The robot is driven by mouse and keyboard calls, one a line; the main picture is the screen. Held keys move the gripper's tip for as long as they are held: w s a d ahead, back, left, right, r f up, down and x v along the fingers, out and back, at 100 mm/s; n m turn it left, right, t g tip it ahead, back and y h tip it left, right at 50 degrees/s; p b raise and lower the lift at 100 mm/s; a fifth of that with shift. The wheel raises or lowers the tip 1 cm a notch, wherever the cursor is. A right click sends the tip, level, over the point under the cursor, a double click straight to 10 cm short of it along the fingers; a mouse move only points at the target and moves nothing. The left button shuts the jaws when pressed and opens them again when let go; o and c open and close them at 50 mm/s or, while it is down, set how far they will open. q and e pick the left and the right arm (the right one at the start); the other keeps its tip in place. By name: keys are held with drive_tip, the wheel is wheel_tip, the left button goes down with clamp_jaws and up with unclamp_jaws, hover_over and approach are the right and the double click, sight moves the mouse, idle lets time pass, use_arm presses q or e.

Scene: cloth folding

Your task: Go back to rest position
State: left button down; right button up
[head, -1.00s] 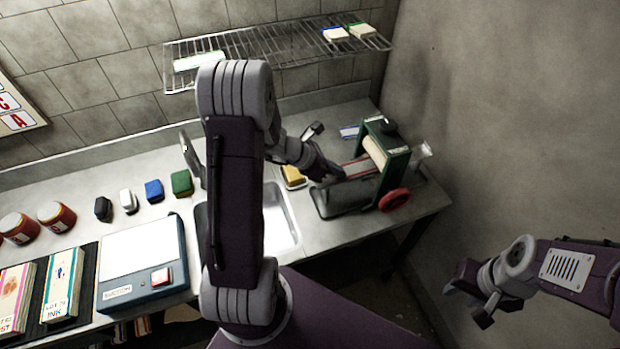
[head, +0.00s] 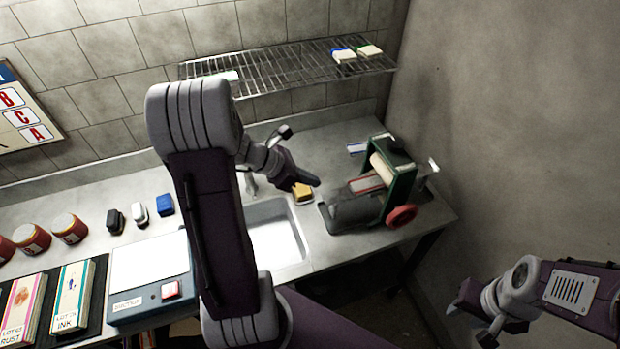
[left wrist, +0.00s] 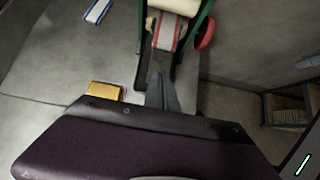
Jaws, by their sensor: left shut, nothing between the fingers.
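My left gripper (head: 312,182) is shut and empty, held above the counter between the sink and the green-framed roller press (head: 402,180). In the left wrist view its closed fingers (left wrist: 158,78) point toward the press, with a gap to it in the head view. A red, white and grey striped cloth-like strip (head: 366,184) lies in the press and also shows in the left wrist view (left wrist: 168,32). My right gripper (head: 468,308) is at the lower right, away from the counter. Its fingers are too dark to tell open from shut.
A sink (head: 275,240) and a yellow sponge-like block (head: 302,194) lie below my left gripper. A wire shelf (head: 290,70) hangs at the back. Red jars (head: 68,228) and a box with a red button (head: 150,265) stand at left. A wall closes off the right.

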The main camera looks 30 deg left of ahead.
use_arm(q)
drive_tip(key=s+d+r+m+g+h, duration=0.1)
drive_tip(key=s+d+m+g, duration=0.15)
drive_tip(key=d, duration=0.35)
drive_tip(key=s+d+m+g, duration=0.1)
drive_tip(key=d+m, duration=0.3)
drive_tip(key=d, duration=0.3)
drive_tip(key=s+d+f+m+g+y, duration=0.1)
drive_tip(key=s+d+f+m+g, duration=0.1)
drive_tip(key=s+m, duration=0.35)
drive_tip(key=s+a+f+m+y, duration=0.3)
drive_tip(key=s+a+m+y, duration=0.2)
drive_tip(key=m, duration=1)
drive_tip(key=shift+s+a+m+y, duration=0.15)
drive_tip(key=shift+a+m+y, duration=0.2)
drive_tip(key=shift+a, duration=0.4)
